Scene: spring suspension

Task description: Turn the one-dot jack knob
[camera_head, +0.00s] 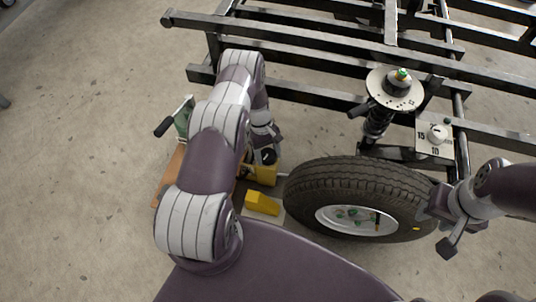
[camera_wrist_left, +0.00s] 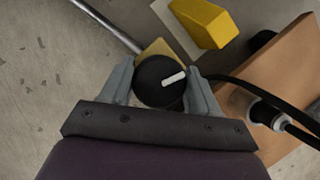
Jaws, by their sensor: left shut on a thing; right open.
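A round black knob (camera_wrist_left: 160,80) with a white pointer bar sits on a yellow jack body in the left wrist view. The fingers of my left gripper (camera_wrist_left: 160,88) are closed around the knob from both sides. No dot mark is legible on it. In the head view, the knob (camera_head: 268,156) shows as a dark top on the yellow body (camera_head: 264,175), and my left gripper (camera_head: 264,140) comes down onto it, partly hidden by its arm. My right gripper (camera_head: 433,230) is open and empty beside the right side of the tire.
A tire (camera_head: 320,180) lies right of the jack, near a yellow block (camera_head: 262,203). A black frame (camera_head: 290,60) carries a spring unit with a round plate (camera_head: 393,88) and a numbered dial (camera_head: 437,134). A wooden board (camera_wrist_left: 285,75) and black hose flank the knob.

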